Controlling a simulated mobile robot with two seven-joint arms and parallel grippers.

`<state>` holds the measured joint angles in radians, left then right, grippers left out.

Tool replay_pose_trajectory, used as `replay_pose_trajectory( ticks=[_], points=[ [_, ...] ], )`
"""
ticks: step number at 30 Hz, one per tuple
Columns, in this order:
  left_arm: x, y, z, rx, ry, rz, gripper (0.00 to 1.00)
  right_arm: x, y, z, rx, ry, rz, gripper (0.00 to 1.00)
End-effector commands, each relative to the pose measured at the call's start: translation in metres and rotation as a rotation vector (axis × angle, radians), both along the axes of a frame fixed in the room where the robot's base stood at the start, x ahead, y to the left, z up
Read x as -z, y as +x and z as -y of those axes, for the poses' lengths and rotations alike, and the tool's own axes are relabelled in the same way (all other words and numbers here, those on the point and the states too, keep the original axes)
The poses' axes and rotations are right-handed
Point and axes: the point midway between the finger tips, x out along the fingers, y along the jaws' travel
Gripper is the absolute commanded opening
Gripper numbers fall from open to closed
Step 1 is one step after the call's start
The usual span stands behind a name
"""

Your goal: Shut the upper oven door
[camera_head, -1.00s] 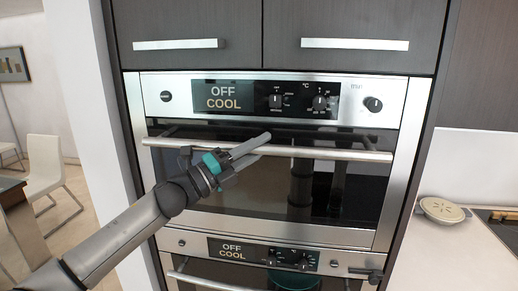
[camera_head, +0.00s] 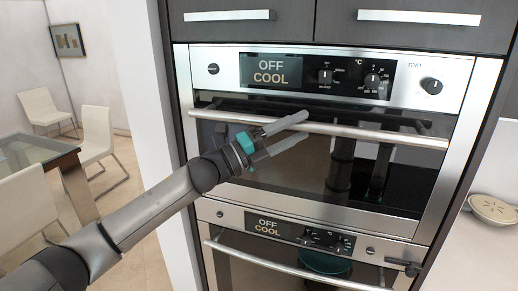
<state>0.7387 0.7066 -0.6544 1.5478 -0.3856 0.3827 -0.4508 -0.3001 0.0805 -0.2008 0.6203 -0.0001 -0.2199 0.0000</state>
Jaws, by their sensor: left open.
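The upper oven (camera_head: 340,80) has a steel control panel reading OFF COOL. Its dark glass door (camera_head: 400,190) hangs nearly upright below the panel, with a dark band along its top; whether a small gap is left there I cannot tell. The door's long steel handle (camera_head: 385,136) runs across the top of the door. My left gripper (camera_head: 306,126) is open and empty. Its two grey fingers reach across the left-middle part of the handle, one overlapping it and one just below. Contact with the handle is unclear. My right gripper is out of view.
A lower oven (camera_head: 225,213) with its own handle (camera_head: 250,253) sits directly below. Drawers (camera_head: 410,15) are above. A counter with a round pale object (camera_head: 493,209) is at right. White chairs (camera_head: 97,135) and a glass table (camera_head: 35,155) stand at left.

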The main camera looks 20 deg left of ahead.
Motion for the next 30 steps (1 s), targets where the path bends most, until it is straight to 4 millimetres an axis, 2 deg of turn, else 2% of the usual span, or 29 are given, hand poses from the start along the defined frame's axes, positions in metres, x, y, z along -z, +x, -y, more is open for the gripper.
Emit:
replay_pose_trajectory(
  ticks=[3,15,21,30],
  points=[
    [0.014,-0.017,-0.021,-0.001,0.005,-0.003,0.58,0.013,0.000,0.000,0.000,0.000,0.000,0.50],
    [0.036,-0.065,-0.076,0.000,0.003,-0.004,0.58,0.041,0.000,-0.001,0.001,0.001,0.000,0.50],
    [0.039,-0.076,-0.089,0.000,0.002,-0.003,0.58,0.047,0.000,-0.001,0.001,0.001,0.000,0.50],
    [0.039,-0.080,-0.094,0.001,0.000,-0.001,0.58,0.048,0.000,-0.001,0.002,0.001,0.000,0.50]
  ],
)
